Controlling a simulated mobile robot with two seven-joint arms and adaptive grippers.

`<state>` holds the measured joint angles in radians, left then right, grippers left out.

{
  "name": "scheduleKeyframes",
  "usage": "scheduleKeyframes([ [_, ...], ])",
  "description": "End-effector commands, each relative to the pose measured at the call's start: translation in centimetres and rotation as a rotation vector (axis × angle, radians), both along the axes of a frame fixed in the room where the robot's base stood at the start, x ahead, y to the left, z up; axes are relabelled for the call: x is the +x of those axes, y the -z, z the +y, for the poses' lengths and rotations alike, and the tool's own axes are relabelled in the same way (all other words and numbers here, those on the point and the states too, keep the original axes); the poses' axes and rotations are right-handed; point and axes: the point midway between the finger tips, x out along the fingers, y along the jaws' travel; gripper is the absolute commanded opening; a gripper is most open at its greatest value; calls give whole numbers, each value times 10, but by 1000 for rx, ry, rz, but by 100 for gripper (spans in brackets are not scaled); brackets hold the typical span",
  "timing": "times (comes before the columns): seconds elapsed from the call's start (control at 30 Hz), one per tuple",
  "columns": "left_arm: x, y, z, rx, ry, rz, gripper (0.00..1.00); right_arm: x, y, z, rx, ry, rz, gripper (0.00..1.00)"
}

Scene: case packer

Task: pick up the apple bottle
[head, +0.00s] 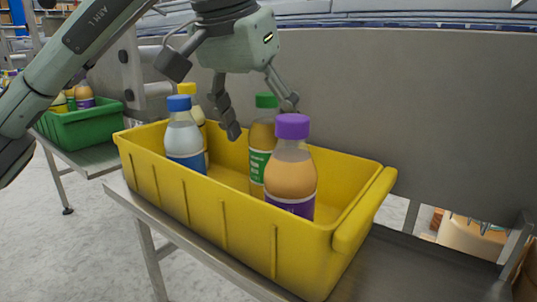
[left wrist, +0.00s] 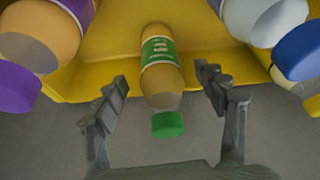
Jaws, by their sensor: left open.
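A bottle with a green cap and green label (head: 261,138) stands upright in the yellow crate (head: 215,205); its label is too small to read, but it fits the apple bottle best. My left gripper (head: 261,116) is above the crate, pointing down, open, with its fingers on either side of this bottle's cap. In the left wrist view the green-capped bottle (left wrist: 160,75) lies between the two open fingers (left wrist: 162,88), with gaps on both sides. The purple-capped bottle in front hides part of it in the head view. My right gripper is not in view.
In the crate, a purple-capped bottle (head: 291,175) stands nearest, and a blue-capped bottle (head: 184,138) and a yellow-capped bottle (head: 188,90) stand at left. A green crate (head: 82,128) with bottles is farther left. A grey panel (head: 400,100) rises behind.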

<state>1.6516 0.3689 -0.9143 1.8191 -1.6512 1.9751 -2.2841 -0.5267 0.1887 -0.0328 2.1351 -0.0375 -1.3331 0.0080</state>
Motion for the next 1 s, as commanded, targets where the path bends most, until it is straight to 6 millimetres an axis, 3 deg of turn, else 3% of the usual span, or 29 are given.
scheduleKeyframes([
  [0.3,17,38,-10,1,-1,2,71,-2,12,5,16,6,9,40],
  [0.57,18,40,-10,0,-1,0,71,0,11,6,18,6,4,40],
  [1.0,18,40,-10,0,-1,0,18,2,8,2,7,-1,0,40],
])
